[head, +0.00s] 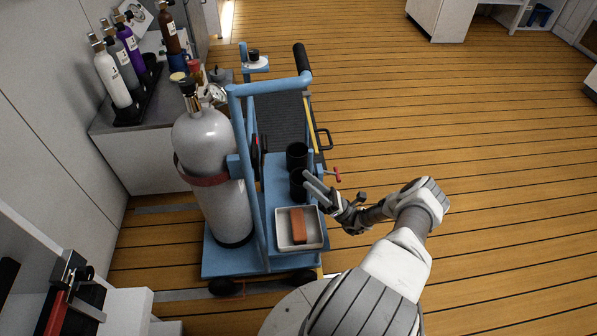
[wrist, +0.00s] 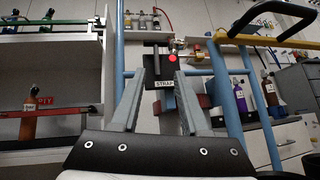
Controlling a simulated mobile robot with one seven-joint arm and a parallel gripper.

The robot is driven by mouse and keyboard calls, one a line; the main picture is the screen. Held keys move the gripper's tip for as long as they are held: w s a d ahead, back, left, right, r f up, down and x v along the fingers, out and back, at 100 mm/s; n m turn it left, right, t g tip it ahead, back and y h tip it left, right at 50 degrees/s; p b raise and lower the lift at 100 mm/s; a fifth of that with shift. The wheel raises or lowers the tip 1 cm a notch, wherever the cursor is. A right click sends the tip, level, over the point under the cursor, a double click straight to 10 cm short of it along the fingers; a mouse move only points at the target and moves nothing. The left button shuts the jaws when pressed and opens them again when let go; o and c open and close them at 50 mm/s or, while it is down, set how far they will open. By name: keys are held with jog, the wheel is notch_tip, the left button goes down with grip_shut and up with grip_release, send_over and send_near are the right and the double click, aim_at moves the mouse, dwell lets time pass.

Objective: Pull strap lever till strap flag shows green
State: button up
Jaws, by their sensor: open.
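A dark box with a white "STRAP" label (wrist: 165,83) sits between my fingers in the wrist view, some way ahead. A round red flag (wrist: 172,58) shows at its upper right; no green shows on it. A black bar above the label looks like the strap lever, but its shape is unclear. In the head view a dark red strap (head: 208,180) goes around a grey gas cylinder (head: 203,140). My gripper (head: 306,179) is open and empty over the cart's right side, pointing left towards the cart's post. Its two fingers also show in the wrist view (wrist: 160,72).
The blue cart (head: 222,262) carries black cups (head: 297,155) and a white tray (head: 284,236) with an orange-brown block, close to my gripper. Blue posts (wrist: 219,95) flank the label. A bottle rack (head: 138,97) stands on the counter behind. The wooden floor on the right is clear.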

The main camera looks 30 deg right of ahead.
jog(key=shift+v, duration=0.85)
